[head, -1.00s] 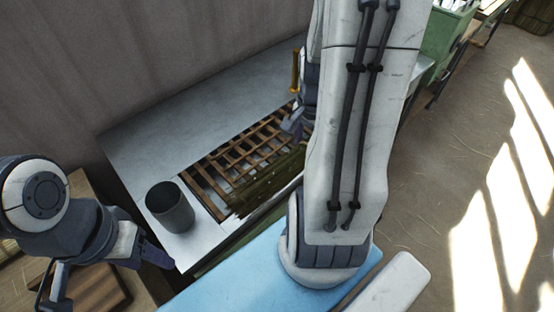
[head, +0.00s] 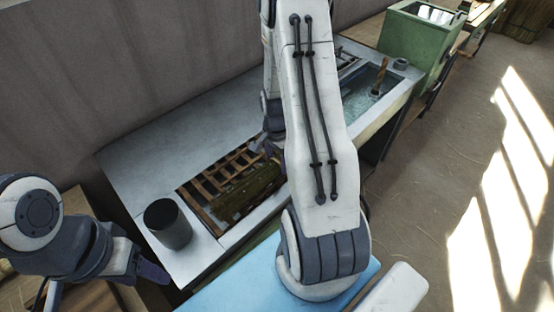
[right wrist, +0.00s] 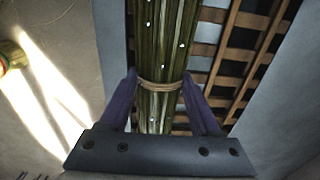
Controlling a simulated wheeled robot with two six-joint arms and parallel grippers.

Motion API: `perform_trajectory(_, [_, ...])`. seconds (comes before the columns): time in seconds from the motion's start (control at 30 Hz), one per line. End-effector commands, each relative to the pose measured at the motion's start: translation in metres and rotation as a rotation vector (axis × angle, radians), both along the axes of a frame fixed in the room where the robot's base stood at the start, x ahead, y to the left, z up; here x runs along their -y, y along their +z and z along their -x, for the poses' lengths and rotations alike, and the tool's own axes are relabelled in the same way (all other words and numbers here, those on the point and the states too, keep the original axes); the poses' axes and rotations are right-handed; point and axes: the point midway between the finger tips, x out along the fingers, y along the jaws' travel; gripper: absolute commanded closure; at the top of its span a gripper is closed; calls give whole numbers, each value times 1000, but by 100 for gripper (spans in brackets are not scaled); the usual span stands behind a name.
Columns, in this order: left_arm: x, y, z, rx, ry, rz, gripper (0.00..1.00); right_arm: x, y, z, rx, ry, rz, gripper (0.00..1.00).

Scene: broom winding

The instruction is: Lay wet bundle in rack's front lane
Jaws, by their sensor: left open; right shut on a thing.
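The wet bundle (head: 247,193) is a long sheaf of dark green stalks with a tie and pale drops. In the head view it lies along the near, front side of the slatted wooden rack (head: 214,172); whether it bears on the slats is unclear. In the right wrist view my right gripper (right wrist: 159,76) is shut around the bundle (right wrist: 165,40) at its tie, with slats (right wrist: 245,50) bare to the right. In the head view my right arm hides the bundle's far end. My left gripper (head: 152,272) is open and empty at lower left, apart from the rack.
A dark grey cup (head: 168,224) stands left of the rack on the pale bench (head: 140,165). A water basin (head: 368,90) and a green bin (head: 418,45) are at the back right. The bench behind the rack is clear.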

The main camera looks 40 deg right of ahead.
Motion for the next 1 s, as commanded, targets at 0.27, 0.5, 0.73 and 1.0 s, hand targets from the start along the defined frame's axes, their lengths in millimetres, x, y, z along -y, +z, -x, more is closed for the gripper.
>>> perform_trajectory(0.27, [0, -3, 0, 0, 0, 0, 43, 0, -3, 0, 1, 0, 0, 100])
perform_trajectory(0.5, [0, -2, 0, 0, 0, 0, 43, 0, -3, 0, 1, 1, 0, 6])
perform_trajectory(0.73, [0, -1, 0, 0, 0, 0, 43, 0, 0, 0, 1, 1, 0, 6])
perform_trajectory(1.0, [0, -4, 0, 0, 0, 0, 43, 0, 36, -2, 7, 0, 3, 6])
